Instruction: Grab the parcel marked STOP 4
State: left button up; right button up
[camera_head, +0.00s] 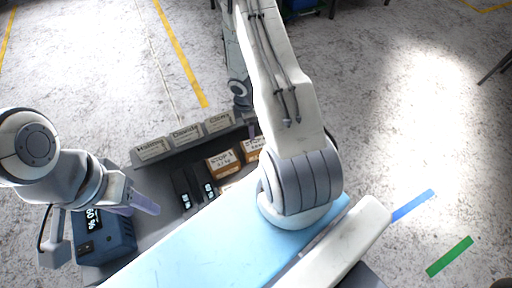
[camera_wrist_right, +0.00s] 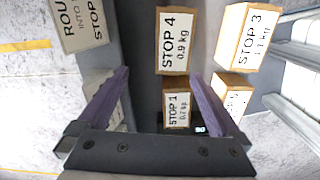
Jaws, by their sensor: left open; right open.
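The parcel marked STOP 4 (camera_wrist_right: 174,40) is a brown box with a white label reading 0.9 kg, at the top middle of the right wrist view. My right gripper (camera_wrist_right: 160,75) is open, its purple fingers spread to either side below the parcel in the picture; I see no contact. A smaller STOP 1 parcel (camera_wrist_right: 177,108) shows between the fingers. A STOP 3 parcel (camera_wrist_right: 246,38) stands to the right. In the head view my right arm hides its gripper, and the parcel labels are too small to tell apart surely. My left gripper (camera_head: 143,203) is open and empty at the left.
Brown parcels (camera_head: 222,163) lie on a dark grey surface (camera_head: 153,183) beside labelled grey bins (camera_head: 186,136). A blue device with a display (camera_head: 104,236) and small black devices (camera_head: 184,187) stand nearby. A light blue panel (camera_head: 205,248) borders the front. Another labelled board (camera_wrist_right: 80,24) shows upper left.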

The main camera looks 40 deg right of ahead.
send_over(256, 143)
jog(key=shift+n+y, duration=0.3)
jog(key=shift+y, duration=0.1)
notch_tip(256, 143, down, 5)
jog(key=shift+a+r+b, duration=0.1)
jog(key=shift+b, duration=0.2)
notch_tip(256, 143, down, 5)
jog(key=b, duration=0.5)
notch_tip(256, 143, down, 5)
jog(key=b, duration=0.5)
jog(key=shift+s+b, duration=0.15)
jog(key=shift+b, duration=0.25)
jog(key=c, duration=1.5)
grip_shut()
jog(key=shift+r, duration=0.1)
